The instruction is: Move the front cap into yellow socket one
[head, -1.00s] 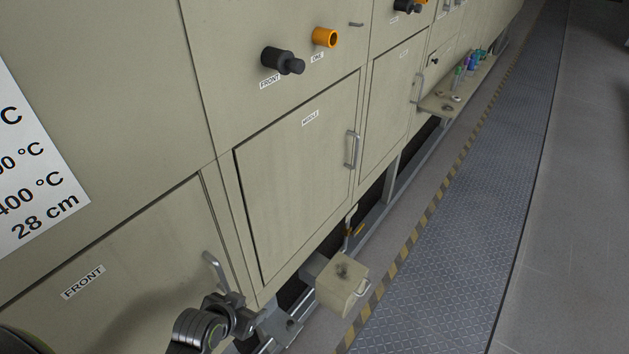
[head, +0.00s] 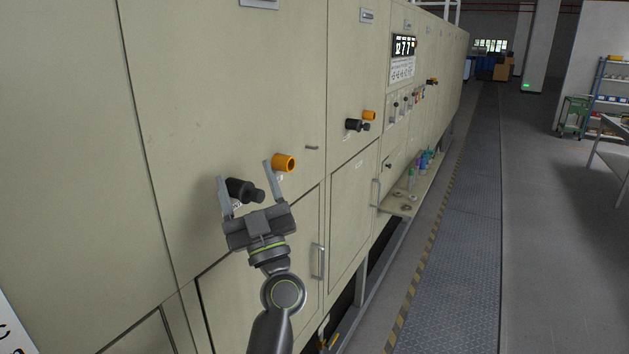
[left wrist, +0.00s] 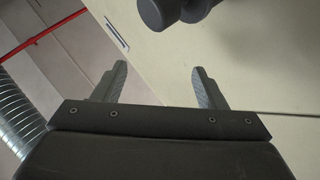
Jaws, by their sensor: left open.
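The front cap (head: 241,190) is a black round cap with a narrower knob, sitting on the beige furnace wall; its label is mostly hidden. Yellow socket one (head: 284,163) is an orange-yellow ring just to the right of it and appears empty. My left gripper (head: 244,172) is open, its fingers spread on either side of the cap in the head view. In the left wrist view the black cap (left wrist: 172,10) shows at the top edge, beyond the open fingers (left wrist: 159,66), with nothing between them. My right gripper is not in view.
A second black cap (head: 356,126) and yellow socket (head: 369,115) are further along the wall. A door handle (head: 321,262) sticks out below right. A shelf (head: 398,208) with small items juts out further on. The walkway (head: 458,240) is clear.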

